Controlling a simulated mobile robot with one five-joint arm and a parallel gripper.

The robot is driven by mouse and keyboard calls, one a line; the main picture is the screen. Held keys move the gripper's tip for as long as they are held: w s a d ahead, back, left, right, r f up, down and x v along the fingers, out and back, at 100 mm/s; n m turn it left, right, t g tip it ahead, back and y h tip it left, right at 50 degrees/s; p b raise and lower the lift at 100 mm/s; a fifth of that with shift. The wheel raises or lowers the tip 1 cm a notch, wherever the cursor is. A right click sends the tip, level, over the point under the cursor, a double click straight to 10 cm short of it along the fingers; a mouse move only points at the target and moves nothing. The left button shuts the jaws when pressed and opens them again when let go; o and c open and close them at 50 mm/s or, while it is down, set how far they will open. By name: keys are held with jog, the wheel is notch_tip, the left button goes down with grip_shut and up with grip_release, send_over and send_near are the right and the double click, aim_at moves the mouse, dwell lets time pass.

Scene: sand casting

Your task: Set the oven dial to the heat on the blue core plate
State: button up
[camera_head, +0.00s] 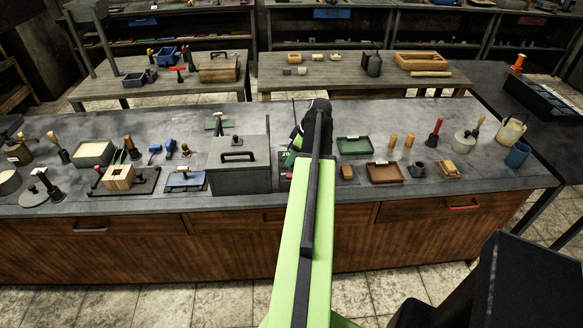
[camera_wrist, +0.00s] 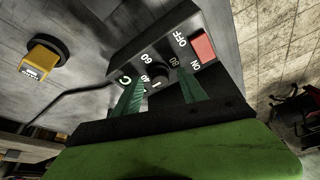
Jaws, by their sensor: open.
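In the wrist view, a dark control panel (camera_wrist: 150,45) carries a round dial (camera_wrist: 158,76) with white numbers around it. A red switch (camera_wrist: 203,46) beside it sits between OFF and ON. My gripper (camera_wrist: 160,92) is open, its two green fingers apart on either side of the dial; I cannot tell whether they touch it. The dial's setting is not clear. In the head view, my gripper (camera_head: 300,138) is largely hidden behind my arm, just right of the grey lidded box (camera_head: 238,178), which looks like the oven. A blue plate (camera_head: 185,181) lies left of the box; any heat mark is unreadable.
Left of the box stand a wooden core box (camera_head: 118,178) and several tools. To the right are a green tray (camera_head: 354,146), a brown tray (camera_head: 385,174) and a blue cup (camera_head: 518,155). A yellow block (camera_wrist: 42,60) on a dark round base shows in the wrist view.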

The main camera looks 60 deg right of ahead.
jog(key=shift+f, duration=0.15)
grip_shut()
jog(key=shift+a, duration=0.15)
